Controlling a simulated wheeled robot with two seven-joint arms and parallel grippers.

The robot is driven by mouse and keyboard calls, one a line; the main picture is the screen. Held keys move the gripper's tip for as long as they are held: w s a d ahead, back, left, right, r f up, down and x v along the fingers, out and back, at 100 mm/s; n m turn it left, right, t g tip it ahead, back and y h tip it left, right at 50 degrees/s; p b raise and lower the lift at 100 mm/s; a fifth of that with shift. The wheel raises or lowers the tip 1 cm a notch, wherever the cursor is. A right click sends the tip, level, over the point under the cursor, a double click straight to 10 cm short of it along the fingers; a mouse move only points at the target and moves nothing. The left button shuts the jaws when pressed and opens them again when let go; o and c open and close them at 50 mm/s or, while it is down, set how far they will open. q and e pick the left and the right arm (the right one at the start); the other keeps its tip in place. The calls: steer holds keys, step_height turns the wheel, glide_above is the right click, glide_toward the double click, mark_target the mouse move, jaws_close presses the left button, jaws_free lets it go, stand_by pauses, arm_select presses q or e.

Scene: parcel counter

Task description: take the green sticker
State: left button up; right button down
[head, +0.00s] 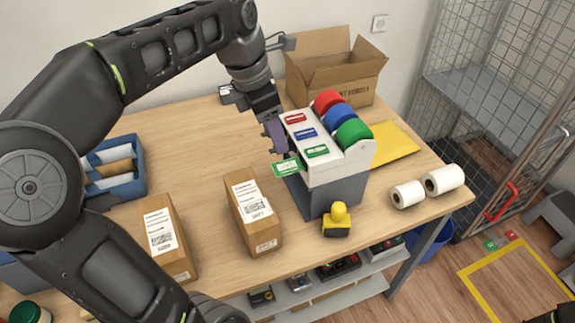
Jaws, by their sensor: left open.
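The green sticker (287,167) sticks out from the near-left side of the white label dispenser (336,169), at its green slot. The dispenser has red, blue and green rolls and stands on a grey box. My left gripper (279,140) is open beside the dispenser's left side, just above and behind the green sticker. Whether a finger touches the sticker cannot be told. My right gripper is not in view.
Two labelled cartons (253,216) (166,238) stand left of the dispenser. A yellow-handled stamp (337,219) stands in front of it, and white rolls (443,180) lie to the right. An open cardboard box (335,72) stands behind.

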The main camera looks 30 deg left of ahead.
mark_target(282, 168)
arm_select(q)
steer(key=b+x, duration=0.1)
steer(key=x, duration=0.1)
steer(key=b+x, duration=0.2)
steer(key=x, duration=0.1)
steer(key=s+b+x, duration=0.1)
steer(key=b+x, duration=0.1)
steer(key=shift+w+a+f, duration=0.1)
steer(key=shift+a+f, duration=0.2)
steer(key=shift+f, duration=0.25)
steer(key=shift+b+x, duration=0.6)
steer(key=shift+x, duration=0.2)
steer(key=shift+c, duration=0.4)
steer(key=c, duration=0.5)
